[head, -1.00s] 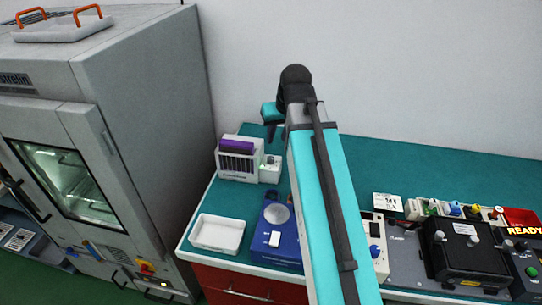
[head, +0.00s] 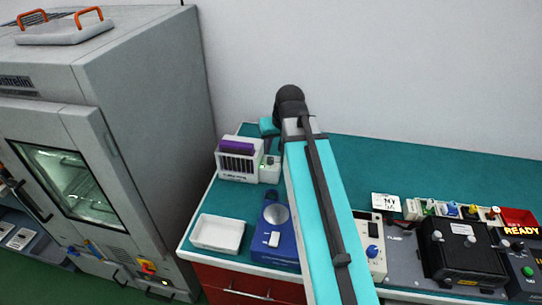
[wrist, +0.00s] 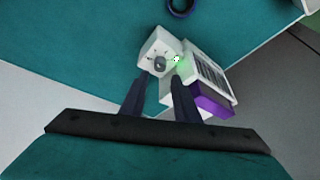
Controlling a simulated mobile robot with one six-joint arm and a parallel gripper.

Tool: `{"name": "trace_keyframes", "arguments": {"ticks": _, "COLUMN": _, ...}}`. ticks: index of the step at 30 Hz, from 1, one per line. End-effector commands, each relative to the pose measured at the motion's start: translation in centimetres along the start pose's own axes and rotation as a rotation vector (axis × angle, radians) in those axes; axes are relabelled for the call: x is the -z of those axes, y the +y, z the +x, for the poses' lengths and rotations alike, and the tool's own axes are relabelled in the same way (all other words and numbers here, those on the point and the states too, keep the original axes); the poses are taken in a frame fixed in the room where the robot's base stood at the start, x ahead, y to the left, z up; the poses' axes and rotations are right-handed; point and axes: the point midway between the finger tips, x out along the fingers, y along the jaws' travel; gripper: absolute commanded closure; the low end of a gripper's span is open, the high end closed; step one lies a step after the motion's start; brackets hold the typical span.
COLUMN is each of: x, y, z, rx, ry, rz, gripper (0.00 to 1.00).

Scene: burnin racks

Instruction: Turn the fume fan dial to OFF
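The fume fan is a white slatted box (head: 238,165) with a purple top, at the back left of the teal bench; it also shows in the wrist view (wrist: 208,75). A small white control box (head: 269,173) stands against its right side. In the wrist view its grey dial (wrist: 160,64) is visible, with small marks around it and a green light beside it. The dial's exact setting is too small to read. My gripper (wrist: 160,78) is open and empty, its two dark fingers pointing at the dial from above, apparently not touching it.
A white tray (head: 217,233) and a blue device (head: 274,245) with a round metal top stand in front of the fan. A large grey oven (head: 150,110) is at the left. Black equipment (head: 462,250) and small coloured parts fill the right. The bench's back middle is clear.

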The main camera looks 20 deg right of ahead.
Motion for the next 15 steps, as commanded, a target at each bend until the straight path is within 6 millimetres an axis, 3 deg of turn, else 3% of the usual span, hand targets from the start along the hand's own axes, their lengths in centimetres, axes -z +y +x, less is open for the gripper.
{"name": "trace_keyframes", "arguments": {"ticks": 15, "x": 0.0, "y": 0.0, "z": 4.3, "rx": 0.000, "ry": -0.002, "rz": 0.000, "gripper": 0.71}}
